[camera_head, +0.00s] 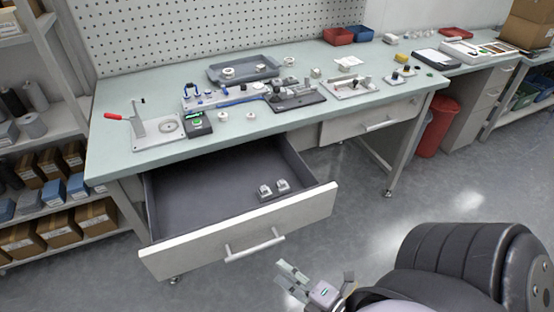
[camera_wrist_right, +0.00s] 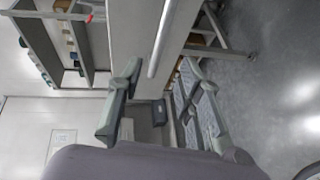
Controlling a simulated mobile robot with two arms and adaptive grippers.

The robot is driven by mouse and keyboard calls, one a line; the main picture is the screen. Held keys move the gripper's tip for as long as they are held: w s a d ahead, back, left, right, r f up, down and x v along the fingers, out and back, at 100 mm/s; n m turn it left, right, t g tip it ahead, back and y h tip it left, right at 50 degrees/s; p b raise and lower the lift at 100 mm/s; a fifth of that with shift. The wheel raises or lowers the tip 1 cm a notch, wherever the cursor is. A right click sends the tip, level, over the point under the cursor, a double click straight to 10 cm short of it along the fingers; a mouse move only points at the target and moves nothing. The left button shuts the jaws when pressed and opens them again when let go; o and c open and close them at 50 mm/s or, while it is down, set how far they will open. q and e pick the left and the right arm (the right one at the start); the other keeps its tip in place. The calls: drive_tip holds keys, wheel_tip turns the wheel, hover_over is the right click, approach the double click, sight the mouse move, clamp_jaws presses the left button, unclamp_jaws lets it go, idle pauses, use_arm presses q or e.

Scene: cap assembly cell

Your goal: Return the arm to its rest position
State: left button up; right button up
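My right gripper (camera_head: 290,281) is low in the head view, in front of the pulled-out drawer (camera_head: 237,234) and clear of its handle (camera_head: 254,245). In the right wrist view my right gripper (camera_wrist_right: 162,72) has its two fingers spread apart with nothing held between them. My right arm (camera_head: 450,262) fills the lower right of the head view. My left gripper and left arm do not show.
The open drawer holds two small light parts (camera_head: 274,188) and juts out from the workbench (camera_head: 120,158). The bench carries a press (camera_head: 160,131), a tray (camera_head: 243,70) and fixtures. A red bin (camera_head: 437,127) stands at right. The floor (camera_head: 350,222) before the bench is clear.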

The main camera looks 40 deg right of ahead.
drive_tip(key=shift+s, duration=0.15)
idle(0.4)
drive_tip(key=s+a+f+m+g+h, duration=0.1)
drive_tip(key=s+f+m+g, duration=0.15)
drive_tip(key=f, duration=0.55)
drive_tip(key=s+a+f+m+g, duration=0.15)
drive_tip(key=f+m, duration=0.25)
drive_tip(key=f, duration=0.4)
drive_tip(key=s+f+m+g+h, duration=0.1)
drive_tip(key=f+m+g, duration=0.15)
drive_tip(key=f, duration=0.55)
drive_tip(key=s+f+m+g, duration=0.7)
drive_tip(key=s+f+g, duration=0.1)
drive_tip(key=s+f, duration=0.7)
drive_tip(key=shift+s+d+f, duration=0.25)
drive_tip(key=shift+s+f, duration=0.05)
drive_tip(key=shift+s, duration=0.85)
